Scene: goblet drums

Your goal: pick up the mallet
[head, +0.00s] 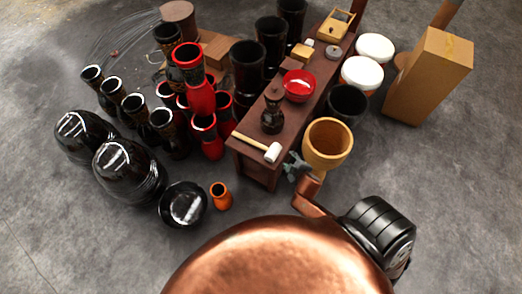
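The mallet (255,145) has a pale wooden handle and a whitish head. It lies on the near end of a long dark brown bench (315,92), with its head at the right, by the bench edge. My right gripper (291,163), small and dark grey, is just to the right of the mallet head, beside the bench's near end. A gap seems to lie between them, and nothing shows in the gripper. Its fingers are too small and dark to tell whether they are open or shut. My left gripper is not in view.
A dark figure-like vessel (272,115) and a red bowl (299,85) stand on the bench behind the mallet. A wooden drum (327,146) stands close right of my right gripper. Several dark and red drums crowd the bench's left side. Open floor lies right.

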